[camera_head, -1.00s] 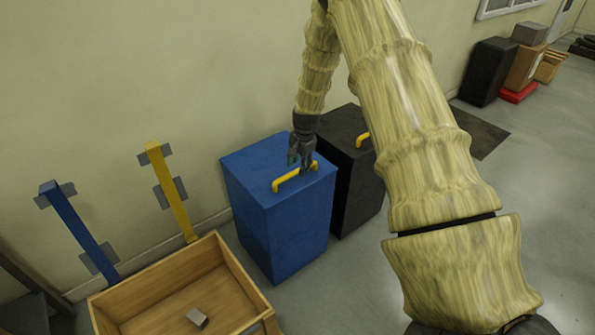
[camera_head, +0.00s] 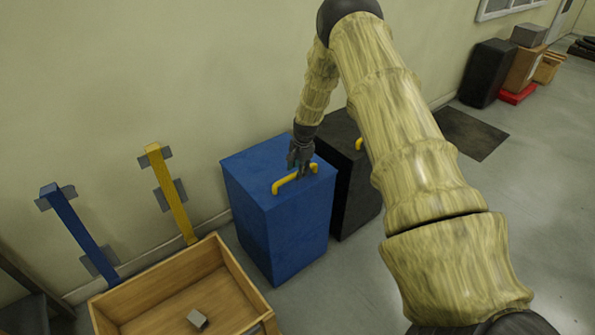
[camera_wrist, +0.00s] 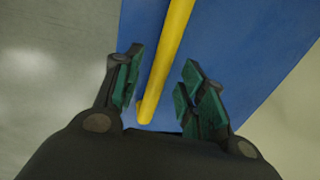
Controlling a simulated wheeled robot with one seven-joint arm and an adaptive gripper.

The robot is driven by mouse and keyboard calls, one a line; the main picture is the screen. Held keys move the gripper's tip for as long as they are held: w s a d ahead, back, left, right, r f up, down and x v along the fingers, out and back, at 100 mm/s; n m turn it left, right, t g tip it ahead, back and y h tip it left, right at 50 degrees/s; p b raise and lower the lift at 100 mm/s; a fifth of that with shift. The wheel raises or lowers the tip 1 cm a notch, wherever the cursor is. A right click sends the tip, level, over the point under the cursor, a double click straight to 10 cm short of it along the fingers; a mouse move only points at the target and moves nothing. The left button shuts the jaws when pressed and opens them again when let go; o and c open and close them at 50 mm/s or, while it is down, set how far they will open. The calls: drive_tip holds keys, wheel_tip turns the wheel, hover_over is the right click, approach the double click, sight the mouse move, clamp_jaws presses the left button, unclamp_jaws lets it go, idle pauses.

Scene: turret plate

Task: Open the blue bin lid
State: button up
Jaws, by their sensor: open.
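The blue bin (camera_head: 277,215) stands against the wall, its lid (camera_head: 245,168) closed. A yellow bar handle (camera_head: 284,185) runs across the lid. My gripper (camera_head: 301,170) is above the right part of the handle, pointing down. In the wrist view, my gripper (camera_wrist: 160,92) is open, with green-padded fingers on either side of the handle (camera_wrist: 166,70). The handle's end shows between the fingers, nearer the left one. Whether a finger touches it, I cannot tell. The blue lid (camera_wrist: 230,50) fills the middle behind it.
A black bin (camera_head: 352,195) with a yellow handle stands close on the right. A wooden crate (camera_head: 250,290) holding a small grey block (camera_head: 197,319) is at front left. Blue (camera_head: 78,232) and yellow (camera_head: 172,195) posts stand by the wall. Open floor (camera_head: 350,285) lies in front.

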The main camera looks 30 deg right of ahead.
drive_tip(key=shift+w+f, duration=0.2)
drive_tip(key=shift+f, duration=0.65)
drive_tip(key=shift+c, duration=0.2)
clamp_jaws()
